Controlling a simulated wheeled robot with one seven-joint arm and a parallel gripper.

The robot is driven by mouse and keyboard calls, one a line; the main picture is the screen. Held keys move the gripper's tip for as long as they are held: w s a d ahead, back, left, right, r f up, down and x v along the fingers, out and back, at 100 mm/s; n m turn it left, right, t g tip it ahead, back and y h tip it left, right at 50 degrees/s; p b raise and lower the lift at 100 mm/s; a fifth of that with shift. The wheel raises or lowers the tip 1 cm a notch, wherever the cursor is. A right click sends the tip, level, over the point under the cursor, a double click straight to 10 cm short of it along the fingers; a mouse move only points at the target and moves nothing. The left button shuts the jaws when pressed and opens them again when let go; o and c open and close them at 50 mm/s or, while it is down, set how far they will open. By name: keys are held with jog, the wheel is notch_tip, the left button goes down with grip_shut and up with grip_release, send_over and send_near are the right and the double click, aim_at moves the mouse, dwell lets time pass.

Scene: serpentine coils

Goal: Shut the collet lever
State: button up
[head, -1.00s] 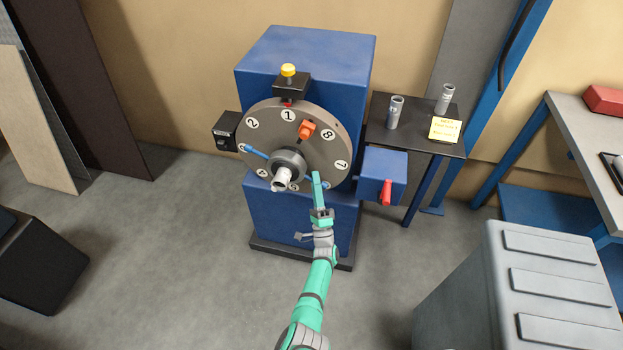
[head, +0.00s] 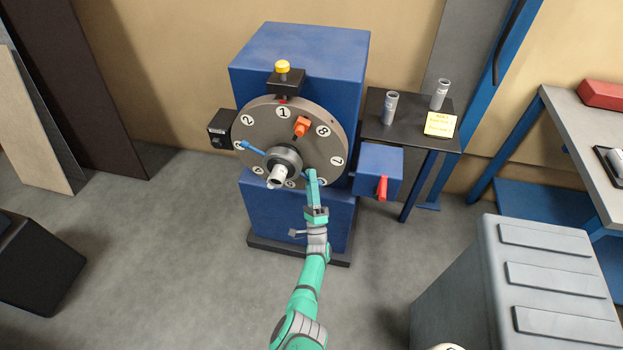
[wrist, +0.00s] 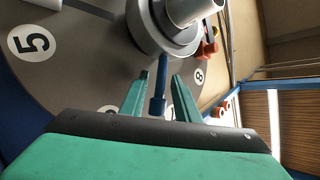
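The grey numbered disc (head: 262,122) stands upright on the front of the blue machine (head: 300,50). At its centre is a grey hub (head: 287,158) with a pale tube (head: 278,176) sticking out. A blue lever arm (head: 250,147) reaches left from the hub. Another blue rod (wrist: 158,104) runs from the hub between my fingers in the wrist view. I cannot tell which of these is the collet lever. My gripper (head: 311,173) is at the disc's lower right, its fingers (wrist: 162,76) open on either side of the rod, with a gap on the right.
An orange block (head: 302,126) sits on the disc's upper right. A blue box (head: 375,165) with a red lever (head: 381,189) stands right of the disc. A small dark table (head: 400,130) holds two grey cylinders. A grey cabinet (head: 530,290) is at the front right; open floor lies left.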

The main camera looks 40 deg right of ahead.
jog(key=shift+a+f, duration=0.1)
jog(key=v, duration=1)
jog(key=shift+s+f, duration=0.25)
jog(key=shift+a, duration=0.1)
